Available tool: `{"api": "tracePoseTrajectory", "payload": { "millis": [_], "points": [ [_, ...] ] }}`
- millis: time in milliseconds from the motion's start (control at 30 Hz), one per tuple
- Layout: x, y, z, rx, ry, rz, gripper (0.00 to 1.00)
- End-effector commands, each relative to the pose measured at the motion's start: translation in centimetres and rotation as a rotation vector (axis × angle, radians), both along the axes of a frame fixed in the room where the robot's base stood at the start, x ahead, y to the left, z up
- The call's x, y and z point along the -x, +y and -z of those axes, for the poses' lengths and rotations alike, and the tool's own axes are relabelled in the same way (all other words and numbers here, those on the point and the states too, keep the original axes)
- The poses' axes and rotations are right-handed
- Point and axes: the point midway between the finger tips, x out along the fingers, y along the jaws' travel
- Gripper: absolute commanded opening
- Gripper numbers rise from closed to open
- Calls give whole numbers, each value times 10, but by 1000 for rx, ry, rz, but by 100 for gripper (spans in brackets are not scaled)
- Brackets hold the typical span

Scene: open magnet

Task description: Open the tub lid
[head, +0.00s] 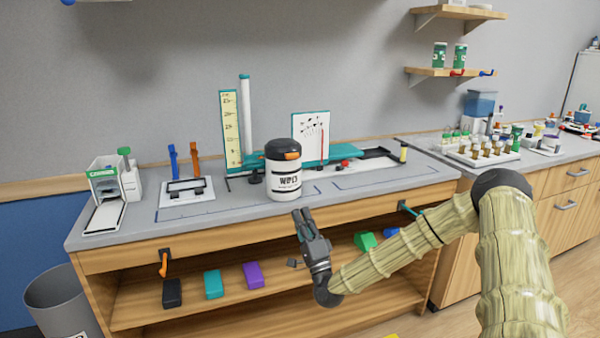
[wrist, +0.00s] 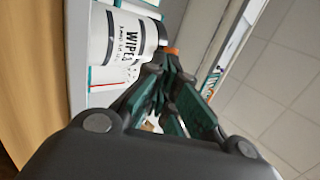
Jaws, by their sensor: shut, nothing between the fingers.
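The tub (head: 284,178) is a white wipes canister with a black lid (head: 283,149) and an orange tab (head: 292,156) on the lid's front. It stands upright on the grey bench top near its front edge, and the lid looks closed. My gripper (head: 301,214) is in front of and a little below the tub's base in the head view, pointing up. In the wrist view my gripper (wrist: 165,60) has its fingertips together, with the tub (wrist: 120,35) beside them at the upper left. Part of the orange tab (wrist: 172,51) shows past the fingertips. I cannot tell whether they touch it.
The bench top (head: 235,208) is clear just left of the tub. Behind it stand a teal track (head: 340,157) and a white board (head: 311,135). A stand with blue and orange handles (head: 187,190) is farther left. Below is an open shelf (head: 140,305) with several coloured blocks.

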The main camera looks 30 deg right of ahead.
Motion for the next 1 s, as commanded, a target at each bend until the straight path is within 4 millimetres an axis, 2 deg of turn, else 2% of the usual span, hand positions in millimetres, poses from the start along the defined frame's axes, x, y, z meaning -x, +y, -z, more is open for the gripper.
{"api": "tracePoseTrajectory", "payload": {
  "millis": [33, 100, 333, 1000],
  "points": [
    [4, -12, -6, -11, -35, 11, 0],
    [8, -22, -13, -21, -72, 16, 0],
    [6, -31, -28, -31, -107, 21, 0],
    [-66, -46, -101, -29, -104, 20, 0]
  ]
}}
